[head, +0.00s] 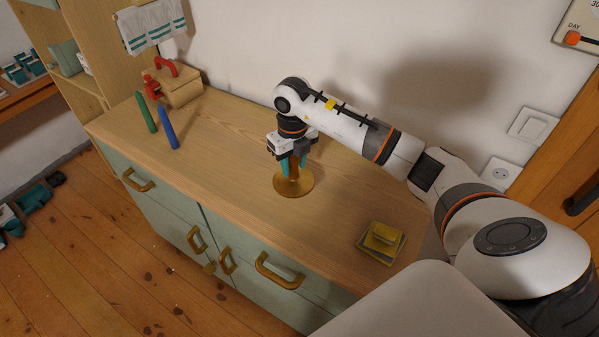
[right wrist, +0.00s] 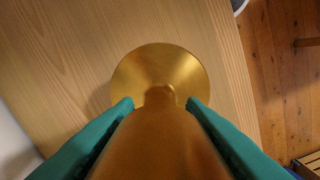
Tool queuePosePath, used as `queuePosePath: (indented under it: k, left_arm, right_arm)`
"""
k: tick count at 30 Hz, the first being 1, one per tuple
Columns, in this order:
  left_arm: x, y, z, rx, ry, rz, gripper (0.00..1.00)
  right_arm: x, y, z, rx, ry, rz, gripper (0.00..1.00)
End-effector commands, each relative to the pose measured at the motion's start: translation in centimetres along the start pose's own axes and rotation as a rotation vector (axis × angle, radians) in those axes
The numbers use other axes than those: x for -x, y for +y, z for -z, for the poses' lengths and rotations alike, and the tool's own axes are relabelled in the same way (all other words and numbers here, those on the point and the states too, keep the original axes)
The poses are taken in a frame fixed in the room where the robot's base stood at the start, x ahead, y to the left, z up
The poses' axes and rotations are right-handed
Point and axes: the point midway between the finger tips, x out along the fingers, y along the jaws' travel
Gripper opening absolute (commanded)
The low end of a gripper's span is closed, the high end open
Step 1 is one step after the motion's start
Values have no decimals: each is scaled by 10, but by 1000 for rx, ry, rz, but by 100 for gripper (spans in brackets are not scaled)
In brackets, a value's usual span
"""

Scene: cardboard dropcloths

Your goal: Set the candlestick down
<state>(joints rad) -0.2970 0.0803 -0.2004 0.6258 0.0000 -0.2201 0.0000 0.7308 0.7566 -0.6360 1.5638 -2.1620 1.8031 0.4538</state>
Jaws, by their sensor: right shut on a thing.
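The candlestick (head: 294,183) is brass-coloured with a round, wide base. It stands upright at the middle of the wooden cabinet top, though I cannot tell whether its base touches the wood. My right gripper (head: 291,165) points down and is shut on its stem. In the right wrist view the candlestick's round base (right wrist: 160,72) shows beyond the teal fingers (right wrist: 159,104), with its upper part close to the camera. The gripper hides much of the stem in the head view. My left gripper is not in view.
A green candle (head: 146,112) and a blue candle (head: 167,128) are on the cabinet top (head: 225,125) to the left. A wooden box with red parts (head: 180,88) stands at the back left. Wood around the candlestick is clear.

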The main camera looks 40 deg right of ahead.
Motion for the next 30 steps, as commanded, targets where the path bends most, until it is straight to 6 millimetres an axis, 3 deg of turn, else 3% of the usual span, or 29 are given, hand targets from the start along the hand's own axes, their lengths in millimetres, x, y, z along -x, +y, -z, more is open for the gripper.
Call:
queuePosePath:
  k: [5, 17, 28, 29, 30]
  left_arm:
    - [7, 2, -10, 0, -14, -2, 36]
    - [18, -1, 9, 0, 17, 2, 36]
    - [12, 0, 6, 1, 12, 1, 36]
    - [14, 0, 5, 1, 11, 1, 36]
    - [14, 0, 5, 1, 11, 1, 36]
  right_arm:
    - [-20, 0, 1, 0, 3, 1, 0]
    - [-60, 0, 0, -2, 2, 0, 0]
    - [-66, 0, 1, 0, 4, -1, 0]
    - [-66, 0, 0, 0, 1, -1, 42]
    - [-66, 0, 0, 0, 1, -1, 48]
